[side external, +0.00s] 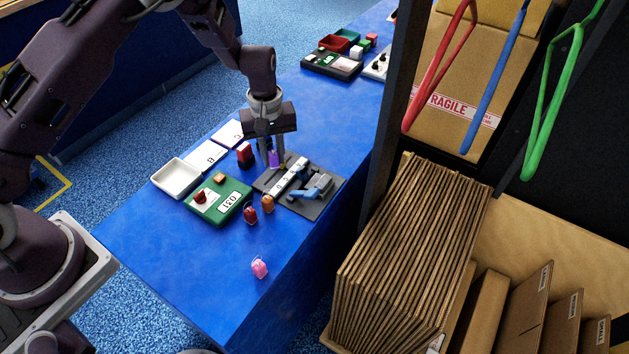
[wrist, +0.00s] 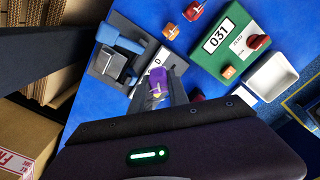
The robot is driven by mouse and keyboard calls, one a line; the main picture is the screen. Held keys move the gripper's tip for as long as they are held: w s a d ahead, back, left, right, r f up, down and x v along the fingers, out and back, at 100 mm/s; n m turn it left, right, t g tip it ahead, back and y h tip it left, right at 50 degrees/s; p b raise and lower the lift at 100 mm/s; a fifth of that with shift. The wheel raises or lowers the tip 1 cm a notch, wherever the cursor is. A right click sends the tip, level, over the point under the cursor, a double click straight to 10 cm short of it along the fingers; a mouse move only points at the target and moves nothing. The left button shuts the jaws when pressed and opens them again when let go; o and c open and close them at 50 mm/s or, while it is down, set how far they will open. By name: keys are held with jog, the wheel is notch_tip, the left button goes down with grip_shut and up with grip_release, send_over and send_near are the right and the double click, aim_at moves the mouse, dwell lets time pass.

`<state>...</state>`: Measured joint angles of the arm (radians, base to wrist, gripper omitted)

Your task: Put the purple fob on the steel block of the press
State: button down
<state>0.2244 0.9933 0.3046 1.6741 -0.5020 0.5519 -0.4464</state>
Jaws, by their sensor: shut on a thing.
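The purple fob (side external: 274,159) is between the fingertips of my gripper (side external: 272,164), which is shut on it. In the wrist view the purple fob (wrist: 155,86) shows at the fingers, with a yellowish spot on it. The press (side external: 316,203) has a dark base plate, a blue lever and a white lettered strip. In the wrist view the steel block (wrist: 114,66) sits on the plate beside the blue lever (wrist: 120,38). My gripper is above the end of the press away from the lever, near the strip. The fob is apart from the block.
A green board (side external: 232,185) marked 031 and a white tray (side external: 176,182) lie left of the press. A red fob (side external: 250,214), an orange fob (side external: 267,203) and a pink fob (side external: 259,267) stand in front.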

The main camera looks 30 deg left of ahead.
aim_at(313, 181)
jog(key=w+d+r+n, duration=0.2)
jog(key=w+d+n, duration=0.4)
jog(key=d+n, duration=0.15)
jog(key=shift+n, duration=0.55)
jog(key=f, duration=0.9)
jog(key=shift+a+f, duration=0.1)
jog(key=shift+a, duration=0.1)
jog(key=shift+f, duration=0.1)
jog(key=c, duration=1.3)
grip_release()
jog(key=shift+o, duration=0.2)
